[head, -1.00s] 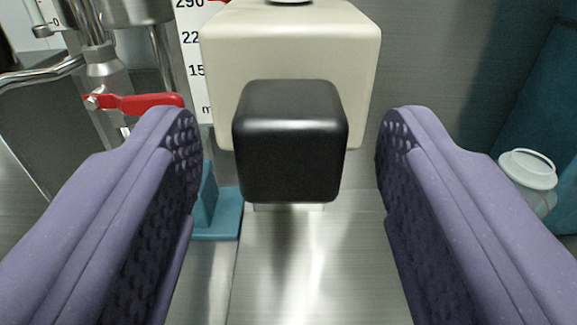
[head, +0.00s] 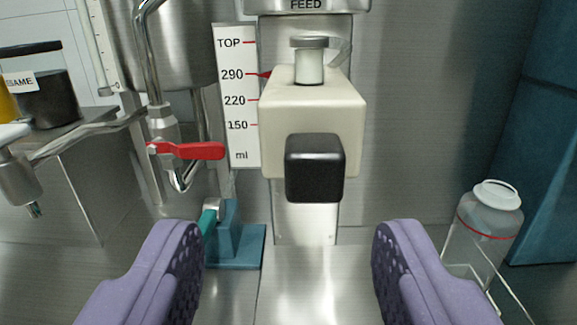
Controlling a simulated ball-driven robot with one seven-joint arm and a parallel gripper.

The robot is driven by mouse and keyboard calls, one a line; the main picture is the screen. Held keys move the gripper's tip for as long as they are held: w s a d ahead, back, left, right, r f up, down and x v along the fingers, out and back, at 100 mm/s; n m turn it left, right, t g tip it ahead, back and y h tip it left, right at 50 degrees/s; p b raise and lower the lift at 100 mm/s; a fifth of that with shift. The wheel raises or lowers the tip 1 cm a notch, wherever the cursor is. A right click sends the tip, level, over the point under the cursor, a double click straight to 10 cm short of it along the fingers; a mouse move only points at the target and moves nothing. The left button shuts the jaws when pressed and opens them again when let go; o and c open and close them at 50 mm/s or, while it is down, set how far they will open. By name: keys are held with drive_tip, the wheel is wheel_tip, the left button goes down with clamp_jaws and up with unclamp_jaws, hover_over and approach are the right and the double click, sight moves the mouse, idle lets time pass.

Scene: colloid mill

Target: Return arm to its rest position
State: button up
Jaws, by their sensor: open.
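My gripper (head: 287,262) shows in the head view as two purple padded fingers, wide apart with nothing between them. It is in front of and below a cream block (head: 312,117) that carries a black square knob (head: 314,168) on its front face. The knob is clear of both fingers. The outer parts of the fingers run out of the bottom of the picture.
A red-handled valve (head: 190,151) and a ml scale (head: 237,100) are at the left. A teal bracket (head: 232,246) stands below them. A lidded clear bottle (head: 482,232) in a wire stand is at the right. A labelled jar (head: 42,88) stands at far left.

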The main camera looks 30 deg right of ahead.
drive_tip(key=w+a+r+n+t+y, duration=0.1)
drive_tip(key=w+a+r+y, duration=0.15)
drive_tip(key=r, duration=0.55)
drive_tip(key=w+a+r+n+y, duration=0.1)
drive_tip(key=a+r+n+y, duration=0.2)
drive_tip(key=r, duration=0.5)
drive_tip(key=w+a+r+t+y, duration=0.1)
drive_tip(key=a+r+y, duration=0.25)
drive_tip(key=r, duration=0.35)
drive_tip(key=s+a+r+n+g, duration=0.1)
drive_tip(key=s+a+r+n, duration=0.1)
drive_tip(key=s+r, duration=1.1)
wheel_tip(320, 180, up, 3)
drive_tip(key=shift+r+n+g, duration=0.1)
drive_tip(key=shift+n+g, duration=0.2)
drive_tip(key=shift+n, duration=0.1)
drive_tip(key=shift+a, duration=0.1)
